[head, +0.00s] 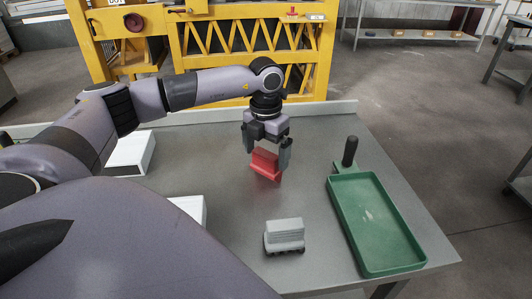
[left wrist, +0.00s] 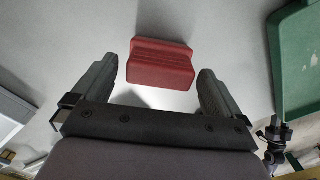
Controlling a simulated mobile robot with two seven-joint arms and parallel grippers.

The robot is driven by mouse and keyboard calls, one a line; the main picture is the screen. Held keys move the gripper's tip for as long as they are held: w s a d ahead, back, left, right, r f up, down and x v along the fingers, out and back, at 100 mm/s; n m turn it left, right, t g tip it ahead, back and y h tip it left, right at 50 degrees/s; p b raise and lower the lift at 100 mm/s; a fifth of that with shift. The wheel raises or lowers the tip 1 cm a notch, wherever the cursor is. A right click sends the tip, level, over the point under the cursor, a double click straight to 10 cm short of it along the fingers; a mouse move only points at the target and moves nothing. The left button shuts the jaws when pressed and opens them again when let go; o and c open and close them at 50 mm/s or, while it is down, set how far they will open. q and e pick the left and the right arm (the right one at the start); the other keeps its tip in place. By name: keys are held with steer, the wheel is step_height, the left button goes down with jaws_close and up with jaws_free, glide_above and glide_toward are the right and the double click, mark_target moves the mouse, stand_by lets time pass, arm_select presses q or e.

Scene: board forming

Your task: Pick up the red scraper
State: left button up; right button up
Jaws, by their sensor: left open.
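The red scraper (head: 266,165) stands on the grey metal table, near its far middle. It also shows in the left wrist view (left wrist: 160,63), ahead of the fingertips and between their lines. My left gripper (head: 266,155) points down at the scraper, with one finger on each side of it. In the left wrist view the left gripper (left wrist: 155,75) is open, with a visible gap between each finger and the scraper. The scraper's lower edge seems to be on or close to the table. My right gripper is not in view.
A grey block-like tool (head: 285,236) sits on the table nearer me. A green tray (head: 420,262) with a black-handled tool (head: 350,151) at its far end lies on the right. White boxes (head: 130,153) are on the left. A yellow frame (head: 250,40) stands behind the table.

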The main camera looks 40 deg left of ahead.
arm_select(q)
steer(key=shift+f, duration=0.45)
steer(key=shift+c, duration=0.3)
steer(key=c, duration=1.4)
steer(key=shift+r, duration=0.15)
steer(key=shift+r+p, duration=0.55)
steer(key=shift+r, duration=9.4)
